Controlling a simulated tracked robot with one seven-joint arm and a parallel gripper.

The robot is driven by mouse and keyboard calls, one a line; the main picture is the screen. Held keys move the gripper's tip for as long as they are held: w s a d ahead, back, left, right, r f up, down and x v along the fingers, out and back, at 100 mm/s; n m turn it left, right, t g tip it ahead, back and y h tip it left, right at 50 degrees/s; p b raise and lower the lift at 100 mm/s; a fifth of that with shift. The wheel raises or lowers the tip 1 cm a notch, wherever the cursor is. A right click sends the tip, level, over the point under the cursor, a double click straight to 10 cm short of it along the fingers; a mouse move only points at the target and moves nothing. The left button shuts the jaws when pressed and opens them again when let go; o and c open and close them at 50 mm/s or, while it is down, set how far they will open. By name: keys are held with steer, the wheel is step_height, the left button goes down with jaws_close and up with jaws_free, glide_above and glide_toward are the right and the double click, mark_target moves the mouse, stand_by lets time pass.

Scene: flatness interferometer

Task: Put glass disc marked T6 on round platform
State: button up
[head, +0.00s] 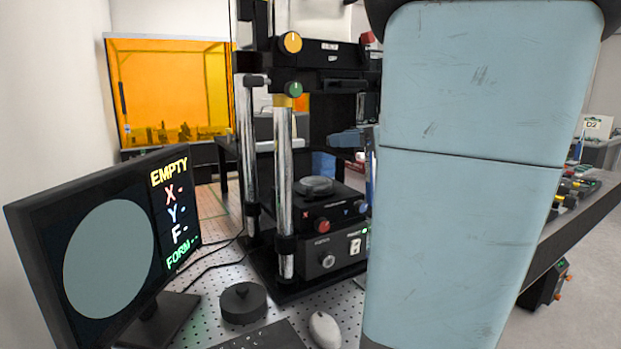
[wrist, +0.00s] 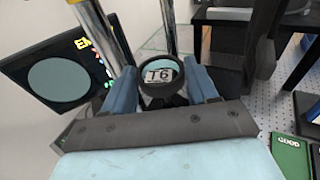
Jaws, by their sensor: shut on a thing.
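The glass disc marked T6 (wrist: 158,72) is a small round pale disc with a dark rim and a white label. In the wrist view it sits between the two blue fingers of my gripper (wrist: 160,80), which is shut on it. In the head view a blue finger of my gripper (head: 346,140) shows at the column's right side, above and slightly right of the round platform. The disc itself cannot be made out there. The round platform (head: 314,186) is a grey disc on the black stage of the interferometer, with nothing seen on it.
Chrome columns (head: 284,190) stand in front and left of the platform. A monitor (head: 110,250) reads EMPTY. A black round puck (head: 243,303) and a white mouse (head: 325,329) lie on the perforated table. A green GOOD tray (wrist: 289,158) is at the wrist view's lower right.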

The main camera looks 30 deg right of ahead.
mark_target(323, 182)
steer(key=w+f, duration=0.2)
steer(key=w, duration=0.1)
steer(key=w+f, duration=0.2)
steer(key=w, duration=0.1)
steer(key=w+f, duration=0.3)
steer(key=shift+w+d, duration=0.1)
steer(key=shift+w, duration=0.25)
steer(key=shift+w+f, duration=0.55)
steer(key=shift+f, duration=0.1)
steer(key=shift+w+f, duration=0.25)
steer(key=shift+f, duration=1.5)
steer(key=shift+f, duration=0.2)
steer(key=o, duration=1.1)
steer(key=shift+s, duration=0.1)
